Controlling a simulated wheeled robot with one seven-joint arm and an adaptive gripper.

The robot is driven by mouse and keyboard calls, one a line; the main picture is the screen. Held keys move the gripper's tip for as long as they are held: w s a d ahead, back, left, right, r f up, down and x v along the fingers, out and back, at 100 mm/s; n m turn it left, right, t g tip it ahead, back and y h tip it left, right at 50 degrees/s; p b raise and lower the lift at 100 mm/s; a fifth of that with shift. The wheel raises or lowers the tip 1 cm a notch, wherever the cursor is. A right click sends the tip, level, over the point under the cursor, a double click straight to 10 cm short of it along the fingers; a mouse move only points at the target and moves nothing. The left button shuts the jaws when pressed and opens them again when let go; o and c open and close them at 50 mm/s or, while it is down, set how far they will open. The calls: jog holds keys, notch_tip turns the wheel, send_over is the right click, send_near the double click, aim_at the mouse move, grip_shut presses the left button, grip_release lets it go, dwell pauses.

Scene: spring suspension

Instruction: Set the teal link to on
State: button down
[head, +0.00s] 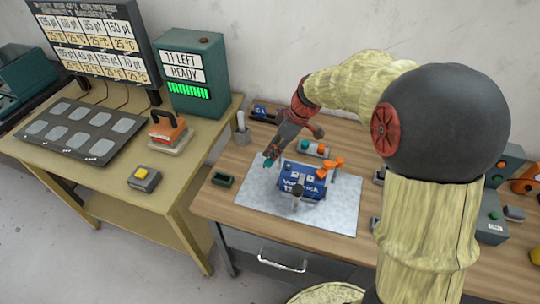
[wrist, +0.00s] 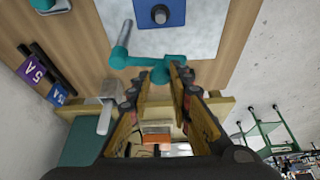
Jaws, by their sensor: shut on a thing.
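The teal link (wrist: 148,62) is between my gripper's fingertips (wrist: 162,75) in the wrist view, with a round end to the left and a grey rod beside it. In the head view, my gripper (head: 271,158) is low at the left of the blue block (head: 313,184), and a bit of the teal link (head: 267,163) shows at its tip. The blue block, printed with white letters, sits on a grey mat (head: 255,207). It also shows in the wrist view (wrist: 176,10) with a dark round post. I cannot tell whether the link touches the block.
An orange winged part (head: 333,166) is at the block's right. A small tray (head: 313,149) lies behind it. A tan table (head: 110,175) on the left holds a green box (head: 192,75) reading "11 LEFT READY".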

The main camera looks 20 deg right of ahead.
jog(key=shift+s+d+n+g+y+b, duration=0.2)
jog(key=shift+d+n+g, duration=0.45)
jog(key=shift+n, duration=0.9)
jog(key=shift+s+d+n+g+y+b, duration=0.15)
jog(key=shift+d+n+g, duration=0.35)
jog(key=shift+d+n, duration=0.7)
jog(key=shift+s+d+n+g+y+b, duration=0.1)
jog(key=shift+s+d+n+g, duration=0.3)
jog(key=shift+n, duration=1.45)
jog(key=shift+w, duration=0.15)
jog(key=c, duration=1.7)
grip_release()
jog(key=shift+o, duration=0.3)
jog(key=shift+g, duration=0.25)
jog(key=v, duration=1.2)
